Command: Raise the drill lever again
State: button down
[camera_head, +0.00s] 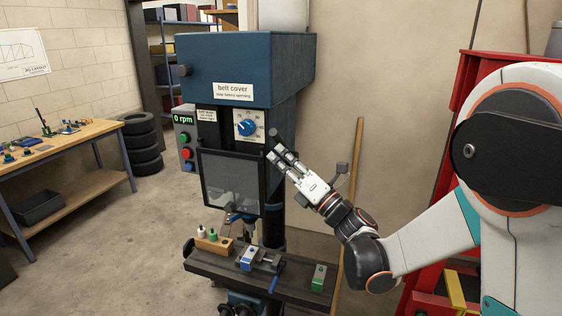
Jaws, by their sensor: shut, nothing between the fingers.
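The blue drill press (240,70) stands in the middle of the view, with a clear guard (230,182) in front of its spindle. A short dark round-ended rod (276,136) at the right of the drill head looks like the end of the drill lever, pointing up and to the left. My gripper (277,160) is shut and empty, right at this rod. I cannot tell whether the fingers touch it. The rest of the lever and its hub are hidden behind my gripper.
The drill table (210,268) below holds a vise with a blue block (249,258), a green block (318,278) and a wooden holder (214,243). A wooden pole (352,200) leans behind my wrist. A red frame (440,215) stands at right. The floor at left is open.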

jog(key=shift+m+t+h, duration=0.3)
jog(key=shift+m+h, duration=0.3)
jog(key=shift+m, duration=0.2)
jog(key=w+r+p, duration=0.1)
jog(key=r, duration=0.1)
jog(key=w+d+r, duration=0.1)
jog(key=w+r, duration=0.1)
jog(key=shift+w+r+p, duration=0.1)
jog(key=shift+r+p, duration=0.3)
